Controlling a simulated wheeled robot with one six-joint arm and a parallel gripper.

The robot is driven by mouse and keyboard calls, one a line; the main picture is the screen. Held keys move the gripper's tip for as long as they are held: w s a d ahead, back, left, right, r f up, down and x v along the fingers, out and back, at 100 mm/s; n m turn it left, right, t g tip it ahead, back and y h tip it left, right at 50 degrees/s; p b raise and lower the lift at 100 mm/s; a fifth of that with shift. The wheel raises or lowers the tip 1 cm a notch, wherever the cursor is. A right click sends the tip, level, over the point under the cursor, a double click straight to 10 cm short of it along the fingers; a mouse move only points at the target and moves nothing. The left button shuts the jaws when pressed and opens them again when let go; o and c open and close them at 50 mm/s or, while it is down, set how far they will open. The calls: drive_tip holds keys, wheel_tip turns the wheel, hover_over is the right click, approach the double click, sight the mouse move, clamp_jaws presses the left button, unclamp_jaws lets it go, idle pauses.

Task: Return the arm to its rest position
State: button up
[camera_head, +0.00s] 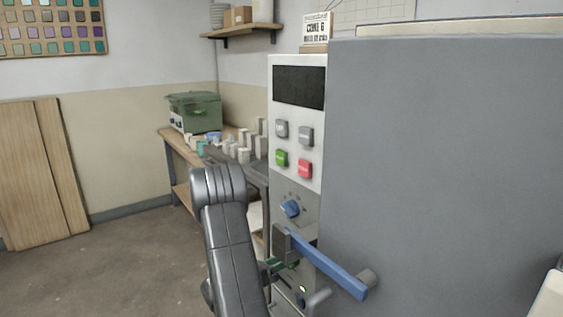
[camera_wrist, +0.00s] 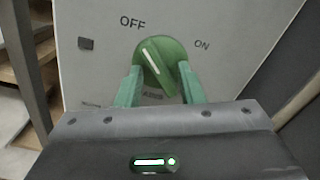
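My gripper (camera_wrist: 159,82) shows two green fingers spread apart in the wrist view, one on each side of a green rotary knob (camera_wrist: 158,58). It looks open around the knob, and I cannot tell whether a fingertip touches it. The knob's white line slants with its upper end toward the OFF label at upper left; ON is at upper right. In the head view my dark grey arm (camera_head: 232,255) reaches down the front of the control panel (camera_head: 313,165). My gripper (camera_head: 283,265) is low there, partly hidden.
A blue lever handle (camera_head: 328,266) juts out close to my gripper, below a blue dial (camera_head: 291,208). A large grey cabinet (camera_head: 445,170) fills the right. Floor (camera_head: 130,260) at left is clear.

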drive_tip(key=m+b, duration=0.3)
drive_tip(key=m, duration=0.1)
drive_tip(key=shift+m, duration=0.4)
drive_tip(key=shift+s+d, duration=0.1)
drive_tip(key=shift+s, duration=0.05)
